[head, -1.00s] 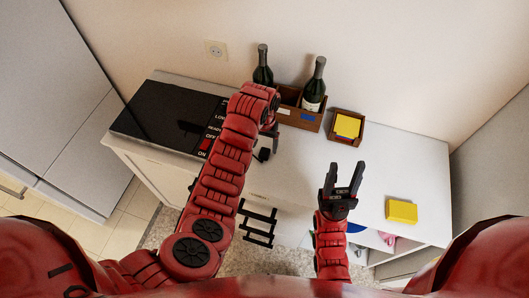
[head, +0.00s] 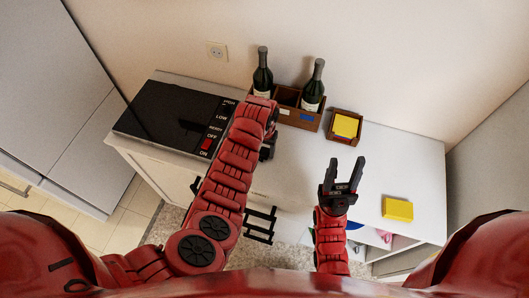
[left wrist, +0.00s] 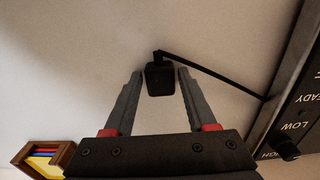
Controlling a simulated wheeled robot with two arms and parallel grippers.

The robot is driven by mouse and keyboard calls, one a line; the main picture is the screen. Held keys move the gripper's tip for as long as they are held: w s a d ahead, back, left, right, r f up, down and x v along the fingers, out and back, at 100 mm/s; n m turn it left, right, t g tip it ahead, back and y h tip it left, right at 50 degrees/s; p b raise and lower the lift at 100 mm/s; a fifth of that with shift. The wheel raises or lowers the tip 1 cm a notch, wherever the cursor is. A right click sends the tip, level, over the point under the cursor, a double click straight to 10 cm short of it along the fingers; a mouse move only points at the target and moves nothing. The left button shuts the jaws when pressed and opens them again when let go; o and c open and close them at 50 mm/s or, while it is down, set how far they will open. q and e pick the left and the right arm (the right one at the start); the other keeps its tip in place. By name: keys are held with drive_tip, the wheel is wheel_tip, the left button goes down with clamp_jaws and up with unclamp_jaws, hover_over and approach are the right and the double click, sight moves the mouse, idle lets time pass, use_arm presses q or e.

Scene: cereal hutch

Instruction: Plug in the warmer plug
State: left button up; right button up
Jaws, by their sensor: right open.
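The black warmer plug (left wrist: 160,80) lies on the white counter, with its cord running to the warmer's side in the left wrist view. My left gripper (left wrist: 160,72) is open above it. The plug sits between the fingertips with a gap on each side. In the head view, the left arm mostly hides this gripper and the plug. The warmer (head: 165,115) is a black plate with a labelled control strip on the counter's left part. A wall socket (head: 217,51) is behind it. My right gripper (head: 343,174) is open and empty over the counter's front edge.
A wooden box (head: 288,96) with two dark bottles stands at the back. A small wooden tray (head: 345,139) holds yellow pieces, and a yellow block (head: 397,209) lies at the right. The counter's right part (head: 400,160) is mostly clear.

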sight(264, 153)
use_arm(q)
clamp_jaws()
drive_tip(key=shift+r, duration=0.15)
drive_tip(key=shift+w+r+b, duration=0.1)
drive_tip(key=shift+r+b, duration=0.4)
drive_tip(key=shift+b, duration=0.1)
drive_tip(key=shift+s+r+b, duration=0.25)
drive_tip(key=shift+r+b, duration=0.5)
drive_tip(key=shift+r, duration=0.3)
drive_tip(key=s, duration=0.3)
drive_tip(key=shift+a+r, duration=0.1)
drive_tip(key=shift+r, duration=0.25)
drive_tip(key=s+p, duration=0.2)
drive_tip(key=shift+r+p, duration=0.35)
drive_tip(key=s+p, duration=0.3)
drive_tip(key=s, duration=0.7)
drive_tip(key=shift+s, duration=0.4)
